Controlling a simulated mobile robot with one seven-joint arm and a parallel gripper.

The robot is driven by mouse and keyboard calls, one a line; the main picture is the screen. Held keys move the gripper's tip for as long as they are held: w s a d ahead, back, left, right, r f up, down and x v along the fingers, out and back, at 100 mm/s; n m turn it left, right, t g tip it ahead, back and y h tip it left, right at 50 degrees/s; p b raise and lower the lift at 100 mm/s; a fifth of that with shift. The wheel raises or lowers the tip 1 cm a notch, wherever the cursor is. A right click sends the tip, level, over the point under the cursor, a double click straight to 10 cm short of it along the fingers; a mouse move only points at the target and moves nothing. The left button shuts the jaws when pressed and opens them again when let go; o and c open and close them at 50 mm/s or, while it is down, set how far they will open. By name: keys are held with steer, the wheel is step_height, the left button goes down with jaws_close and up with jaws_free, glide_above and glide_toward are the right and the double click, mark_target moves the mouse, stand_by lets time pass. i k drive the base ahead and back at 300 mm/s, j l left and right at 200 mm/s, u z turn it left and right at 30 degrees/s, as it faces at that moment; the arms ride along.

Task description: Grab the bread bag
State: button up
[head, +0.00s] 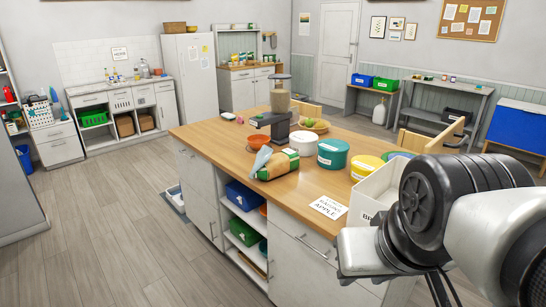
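The bread bag (282,165) lies on its side on the wooden top of the island counter, near its front left edge. It is brown and green with a pale bluish end at its left. My arm fills the lower right of the head view, well to the right of the bag and apart from it. The fingers of my gripper cannot be made out; thin dark parts show below the arm at the bottom edge.
An orange bowl (258,141), a white round tub (303,144), a teal tub (333,154) and a yellow tub (367,166) stand near the bag. A grey machine (278,120) stands behind. A white box (376,193) sits beside my arm. Floor at left is clear.

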mark_target(283, 162)
steer(key=i+j+z, duration=0.1)
steer(key=j, duration=0.25)
steer(key=i+j+z, duration=0.15)
steer(key=j, duration=0.2)
steer(key=i+j+z, duration=0.1)
steer(key=j, duration=0.25)
steer(key=i+j+z, duration=0.1)
steer(key=j, duration=0.25)
steer(key=i+j+z, duration=0.1)
steer(key=i+j, duration=0.15)
steer(key=i+j+z, duration=0.15)
steer(key=j, duration=0.3)
steer(key=i+j+z, duration=0.1)
steer(key=j, duration=0.25)
steer(key=i+j+z, duration=0.1)
steer(key=j, duration=0.3)
steer(key=i+j+z, duration=0.1)
steer(key=i+j, duration=0.15)
steer(key=j, duration=0.15)
steer(key=i+j+z, duration=0.2)
steer(key=i+j, duration=0.55)
